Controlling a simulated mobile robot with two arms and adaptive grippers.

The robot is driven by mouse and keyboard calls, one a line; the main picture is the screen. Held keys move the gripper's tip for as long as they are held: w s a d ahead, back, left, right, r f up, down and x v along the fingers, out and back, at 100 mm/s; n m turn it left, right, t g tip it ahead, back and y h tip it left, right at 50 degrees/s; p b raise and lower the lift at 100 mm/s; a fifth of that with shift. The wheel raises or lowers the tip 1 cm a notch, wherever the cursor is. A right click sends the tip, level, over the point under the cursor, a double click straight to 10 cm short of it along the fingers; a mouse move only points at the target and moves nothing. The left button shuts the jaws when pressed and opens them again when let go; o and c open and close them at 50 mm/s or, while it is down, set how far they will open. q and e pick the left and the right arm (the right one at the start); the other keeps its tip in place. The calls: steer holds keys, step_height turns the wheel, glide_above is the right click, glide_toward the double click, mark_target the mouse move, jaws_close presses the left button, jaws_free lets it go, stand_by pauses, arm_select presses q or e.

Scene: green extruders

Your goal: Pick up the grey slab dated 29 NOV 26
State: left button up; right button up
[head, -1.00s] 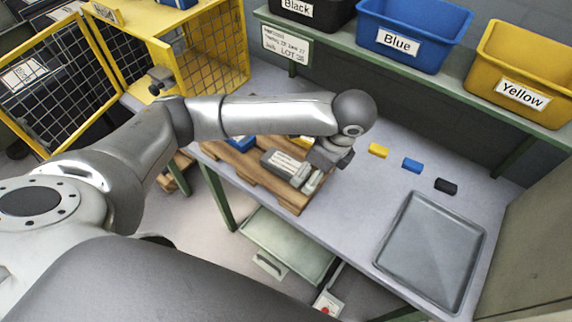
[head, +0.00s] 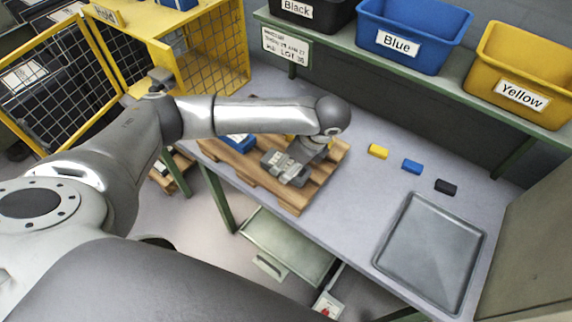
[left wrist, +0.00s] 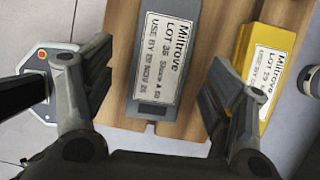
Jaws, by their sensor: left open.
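The grey slab (left wrist: 165,55) lies flat on a wooden pallet, with a white label reading Millrove, LOT 36, USE BY 29 NOV 26. My left gripper (left wrist: 155,75) is open, with one finger on each side of the slab in the left wrist view. The slab's near end shows between the fingers, and its far end is cut off by the frame. I see no finger clearly touching it. In the head view my left gripper (head: 293,164) is over the pallet and partly hides the slab. My right gripper is not in view.
A yellow slab (left wrist: 268,60) lies beside the right finger; a blue slab (head: 238,140) is also on the pallet (head: 296,205). Small yellow, blue and black blocks and a grey tray (head: 432,250) are on the table. Labelled bins stand on the shelf behind.

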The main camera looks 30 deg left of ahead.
arm_select(q)
steer(key=shift+x, duration=1.3)
steer(key=c, duration=1.3)
steer(key=shift+w+r, duration=0.1)
